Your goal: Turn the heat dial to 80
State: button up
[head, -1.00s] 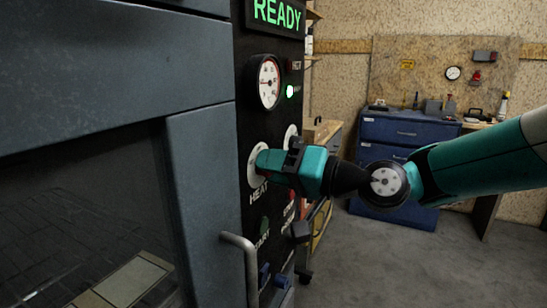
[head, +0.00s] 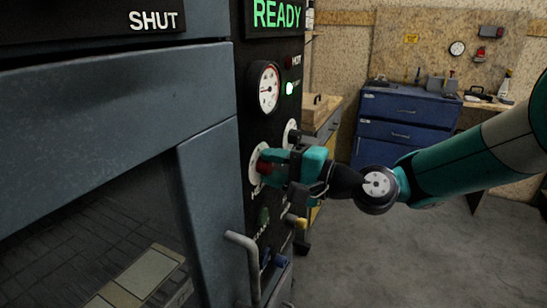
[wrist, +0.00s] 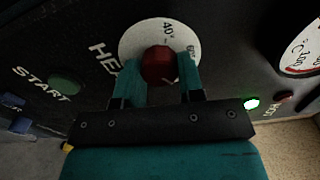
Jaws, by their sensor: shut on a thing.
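The heat dial is a red knob (wrist: 159,66) on a white round scale plate (wrist: 190,36), beside the lettering "HEAT". My gripper (wrist: 158,78) is shut on the red knob, one teal finger on each side. In the head view my gripper (head: 268,165) reaches in from the right to the black panel (head: 268,45) and covers part of the knob. The knob's pointer setting cannot be read.
A round gauge (head: 268,87) and a lit green lamp (head: 289,88) sit above the dial. Another white dial (head: 290,133) is just behind my gripper. A green START button (wrist: 64,86) and a metal door handle (head: 243,262) are below. The floor at right is clear.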

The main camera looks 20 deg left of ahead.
jog(key=shift+m, duration=0.4)
jog(key=o, duration=0.9)
jog(key=d+b, duration=0.2)
jog(key=d, duration=0.3)
jog(key=s+d+b, duration=0.1)
jog(key=d+b, duration=0.2)
jog(key=d, duration=0.3)
jog(key=d+b, duration=0.2)
jog(key=d, duration=0.4)
jog(key=shift+s+d+b, duration=0.15)
jog(key=shift+d+b, duration=0.05)
jog(key=shift+b, duration=0.1)
